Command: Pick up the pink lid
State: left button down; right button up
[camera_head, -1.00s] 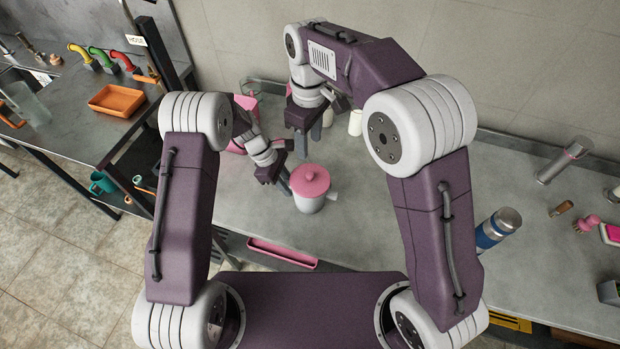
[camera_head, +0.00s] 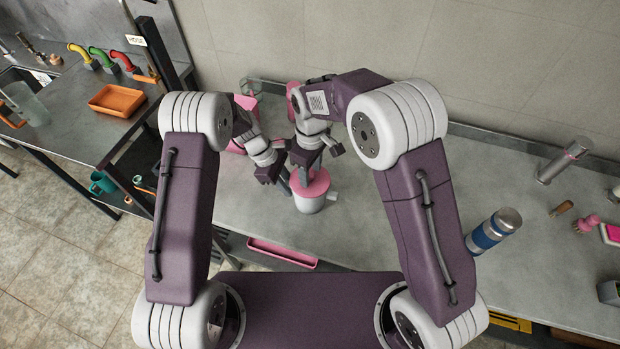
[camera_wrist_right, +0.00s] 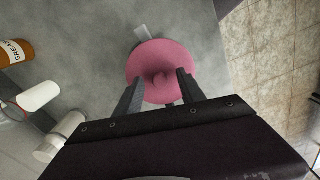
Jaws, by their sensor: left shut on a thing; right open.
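The pink lid (camera_head: 321,187) sits on top of a white pot (camera_head: 311,204) on the grey counter, its round knob showing in the right wrist view (camera_wrist_right: 160,79). My right gripper (camera_head: 307,181) is open and points down over the lid. In the right wrist view its two fingers (camera_wrist_right: 158,88) are apart, one on each side of the knob. My left gripper (camera_head: 285,187) is shut at the left side of the pot, apparently on its handle; the exact contact is hidden in the head view.
An orange labelled bottle (camera_wrist_right: 15,52) and white containers (camera_wrist_right: 38,97) stand near the lid in the right wrist view.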

grip_shut()
notch_tip(320, 180, up, 10)
dwell(0.6)
